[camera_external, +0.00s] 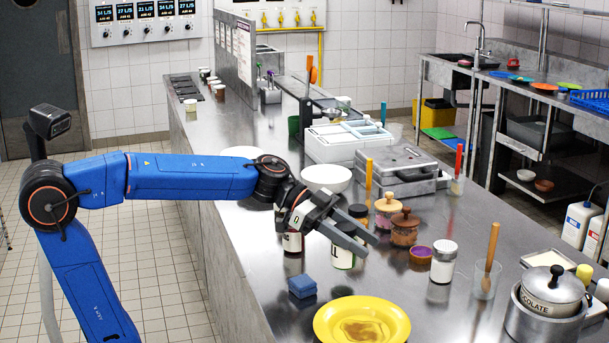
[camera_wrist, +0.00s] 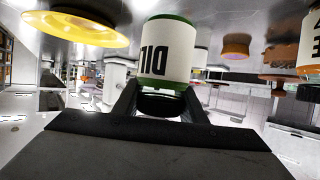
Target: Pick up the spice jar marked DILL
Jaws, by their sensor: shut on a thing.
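The spice jar marked DILL (camera_wrist: 165,52) is white with green bands and shows upside down between the fingers in the wrist view. In the external view the jar (camera_external: 343,258) shows below the fingers, its upper part hidden by them. My gripper (camera_external: 355,233) reaches over the counter from the left and is shut on this jar. The fingers also show in the wrist view (camera_wrist: 160,100). I cannot tell whether the jar's base touches the counter.
A jar with a red band (camera_external: 292,243) stands just left of the held jar. A blue sponge (camera_external: 302,287) and a yellow plate (camera_external: 326,327) lie in front.

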